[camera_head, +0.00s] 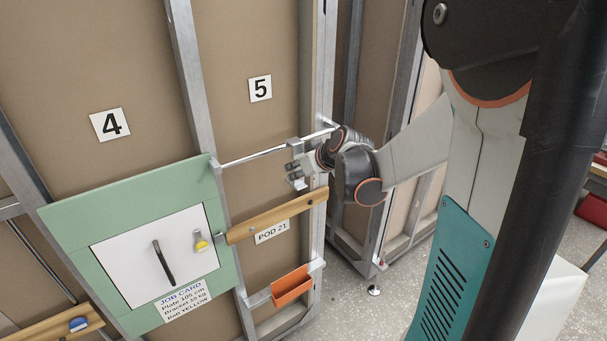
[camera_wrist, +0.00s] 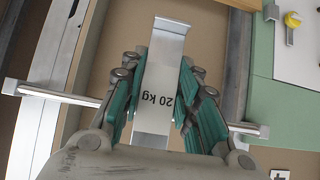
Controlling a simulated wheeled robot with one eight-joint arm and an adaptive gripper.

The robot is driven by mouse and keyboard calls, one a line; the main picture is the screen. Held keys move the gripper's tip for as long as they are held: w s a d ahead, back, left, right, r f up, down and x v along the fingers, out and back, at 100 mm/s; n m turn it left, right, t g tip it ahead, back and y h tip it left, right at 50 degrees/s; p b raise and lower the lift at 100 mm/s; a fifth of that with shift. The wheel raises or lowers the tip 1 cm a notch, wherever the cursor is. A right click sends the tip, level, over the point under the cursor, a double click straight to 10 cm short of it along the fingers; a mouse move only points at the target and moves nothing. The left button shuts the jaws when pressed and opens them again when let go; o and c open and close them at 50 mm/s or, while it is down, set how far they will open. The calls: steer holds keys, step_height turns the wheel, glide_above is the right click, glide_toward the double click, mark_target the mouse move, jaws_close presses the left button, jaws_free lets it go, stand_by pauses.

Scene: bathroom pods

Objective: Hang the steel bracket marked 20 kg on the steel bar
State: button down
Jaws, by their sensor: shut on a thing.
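The steel bracket (camera_wrist: 165,60) is a flat silver strip with a bent end and a "20 kg" label, upside down in the wrist view. My gripper (camera_wrist: 158,82) is shut on it, with teal finger pads on both sides. The steel bar (camera_head: 254,156) runs across the number 5 panel in the head view. In the wrist view the bar (camera_wrist: 60,94) passes behind my fingers and the bracket. In the head view my gripper (camera_head: 300,170) is at the bar's right part, and the bracket (camera_head: 296,147) shows small beside it. I cannot tell whether the bracket touches the bar.
A wooden rail (camera_head: 278,215) with a POD 21 label runs below the bar. An orange tray (camera_head: 291,286) is lower down. A green board (camera_head: 75,215) with a white plate, a yellow-ended item (camera_head: 201,243) and a job card is at left. Metal studs frame the panels.

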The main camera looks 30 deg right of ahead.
steer(key=w+f+b, duration=0.2)
steer(key=w+b, duration=0.1)
steer(key=w, duration=0.3)
steer(key=shift+w+f, duration=0.15)
steer(key=shift+f, duration=0.25)
stand_by(0.4)
steer(key=shift+a, duration=0.1)
steer(key=c, duration=1.2)
jaws_free()
steer(key=shift+o, duration=0.2)
